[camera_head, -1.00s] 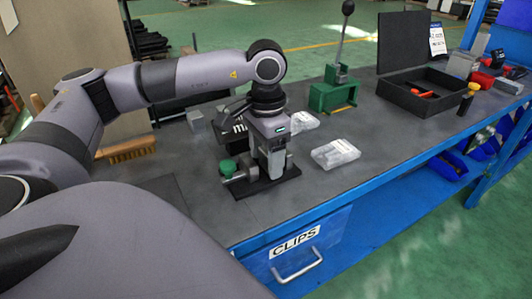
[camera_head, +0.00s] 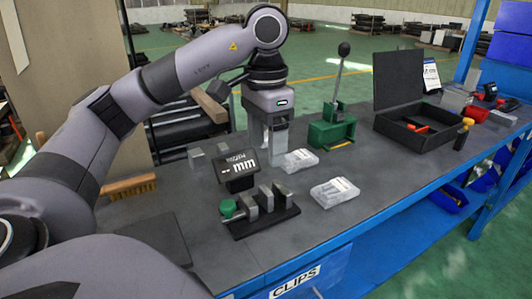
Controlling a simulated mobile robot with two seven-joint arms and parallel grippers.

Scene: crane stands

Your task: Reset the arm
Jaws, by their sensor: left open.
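My left arm comes in from the left, bends high above the workbench and points its left gripper (camera_head: 277,145) down. The gripper is open, and I see nothing held in it. It hangs above the bench, behind the small black fixture (camera_head: 262,215) with metal blocks and a green knob. It appears apart from the fixture. A black display marked "mm" (camera_head: 237,170) stands just left of and below the gripper in the picture. My right gripper is out of the picture.
A green lever press (camera_head: 332,128) and an open black case (camera_head: 418,125) stand farther right. A wooden brush (camera_head: 128,187) lies at the left.

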